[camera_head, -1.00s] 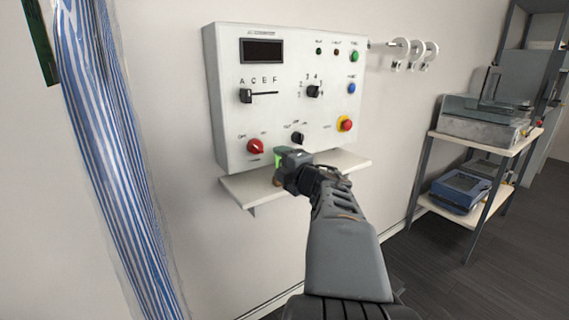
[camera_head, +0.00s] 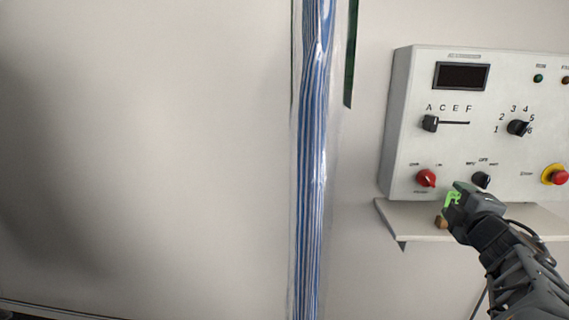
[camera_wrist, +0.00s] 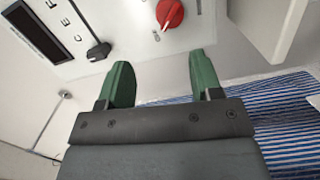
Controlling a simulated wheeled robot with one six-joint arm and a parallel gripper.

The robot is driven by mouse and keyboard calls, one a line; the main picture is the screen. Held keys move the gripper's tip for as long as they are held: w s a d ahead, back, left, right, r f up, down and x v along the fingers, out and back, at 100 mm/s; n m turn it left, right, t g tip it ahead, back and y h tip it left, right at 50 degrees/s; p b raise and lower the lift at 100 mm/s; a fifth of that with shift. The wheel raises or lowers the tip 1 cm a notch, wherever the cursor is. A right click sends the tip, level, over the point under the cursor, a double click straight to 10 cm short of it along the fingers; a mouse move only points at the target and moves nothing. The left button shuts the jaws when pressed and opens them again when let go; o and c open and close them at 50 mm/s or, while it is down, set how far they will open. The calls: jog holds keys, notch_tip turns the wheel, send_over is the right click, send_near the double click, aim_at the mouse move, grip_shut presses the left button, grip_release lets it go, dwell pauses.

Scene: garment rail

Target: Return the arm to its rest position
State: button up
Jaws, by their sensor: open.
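My gripper (camera_head: 453,198) is at the lower right in the head view, in front of the control panel (camera_head: 400,125) and just above the small shelf (camera_head: 392,213). In the wrist view my gripper (camera_wrist: 158,85) shows two green fingers standing apart with nothing between them. Beyond the fingers in that view are the red knob (camera_wrist: 170,13) and a black slider (camera_wrist: 98,50) of the panel. My arm reaches in from the lower right corner of the head view.
A striped blue and white garment in clear wrap (camera_head: 312,150) hangs left of the panel. It also shows in the wrist view (camera_wrist: 285,125). The wall at left is bare.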

jog(key=a+r+m+g+h+p, duration=0.2)
jog(key=a+r+m+g+p, duration=0.15)
jog(key=m+p, duration=0.25)
jog(key=s+a+f+m+g+y+p, duration=0.3)
jog(key=s+a+g+p, duration=0.2)
jog(key=a, duration=0.5)
jog(key=s+a+f+m+g+y+p, duration=0.3)
jog(key=s+a+m+g+p, duration=0.1)
jog(key=a, duration=0.6)
jog(key=s+g+p, duration=0.1)
jog(key=s+p, duration=0.1)
jog(key=s, duration=0.1)
jog(key=shift+a+m, duration=0.3)
jog(key=shift+a, duration=0.1)
jog(key=shift+f, duration=0.1)
